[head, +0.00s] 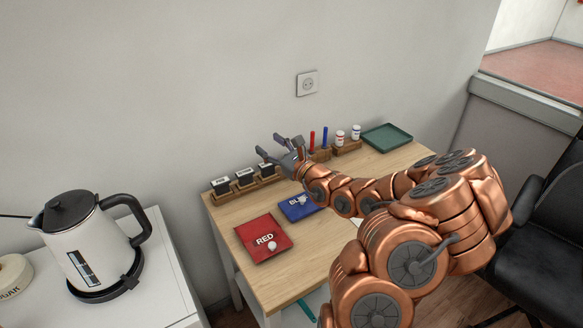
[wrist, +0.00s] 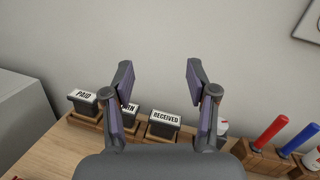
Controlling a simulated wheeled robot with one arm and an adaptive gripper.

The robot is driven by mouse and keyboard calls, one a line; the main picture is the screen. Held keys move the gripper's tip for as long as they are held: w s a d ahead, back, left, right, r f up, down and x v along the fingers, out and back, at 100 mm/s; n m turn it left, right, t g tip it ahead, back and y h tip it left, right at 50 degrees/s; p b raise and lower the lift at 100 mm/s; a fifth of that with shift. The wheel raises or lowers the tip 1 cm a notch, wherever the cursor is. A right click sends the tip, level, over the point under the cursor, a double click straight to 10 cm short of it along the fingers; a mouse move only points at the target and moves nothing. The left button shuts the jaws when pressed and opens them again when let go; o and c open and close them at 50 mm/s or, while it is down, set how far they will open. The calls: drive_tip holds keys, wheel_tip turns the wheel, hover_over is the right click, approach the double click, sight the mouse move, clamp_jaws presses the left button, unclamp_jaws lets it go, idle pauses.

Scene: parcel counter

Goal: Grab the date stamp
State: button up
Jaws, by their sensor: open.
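My gripper (head: 270,147) is open and empty above the back of the wooden desk; in the wrist view its two fingers (wrist: 158,75) are spread wide with bare wall between them. Below stand black stamps with white labels in a wooden rack (head: 238,193): PAID (wrist: 84,100), one partly covered that ends in "RN" (wrist: 128,112), and RECEIVED (wrist: 164,122). A whitish object (wrist: 222,128) shows partly behind the right finger, to the right of RECEIVED; I cannot tell what it is. No label that I can read says date.
A rack holds a red marker (wrist: 272,134), a blue marker (wrist: 299,139) and white bottles (head: 340,138). A green tray (head: 386,138) is at back right. A kettle (head: 88,240) stands left, a black chair (head: 545,240) right.

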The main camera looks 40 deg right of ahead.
drive_tip(key=d+f+m+h, duration=0.2)
drive_tip(key=d+f, duration=0.1)
drive_tip(key=s+d+f+m+h, duration=0.1)
drive_tip(key=d+f+m, duration=0.1)
drive_tip(key=d, duration=0.2)
drive_tip(key=s+d+f+m+g+h, duration=0.1)
drive_tip(key=d+f+h, duration=0.1)
drive_tip(key=d+f, duration=0.1)
drive_tip(key=shift+s+d+f+m+h+b, duration=0.15)
drive_tip(key=shift+f+m+h+b, duration=0.15)
drive_tip(key=shift+m, duration=0.1)
drive_tip(key=shift+w+d, duration=0.1)
drive_tip(key=shift+w, duration=1.15)
drive_tip(key=shift+w+p, duration=0.4)
drive_tip(key=shift+w, duration=0.1)
drive_tip(key=shift+w+d+f+p, duration=0.1)
drive_tip(key=shift+w+p, duration=0.15)
drive_tip(key=shift+w, duration=0.8)
drive_tip(key=shift+w+d+f+p, duration=0.1)
drive_tip(key=shift+w+p, duration=0.1)
drive_tip(key=shift+w, duration=0.85)
drive_tip(key=shift+c, duration=0.3)
clamp_jaws()
drive_tip(key=shift+a, duration=0.1)
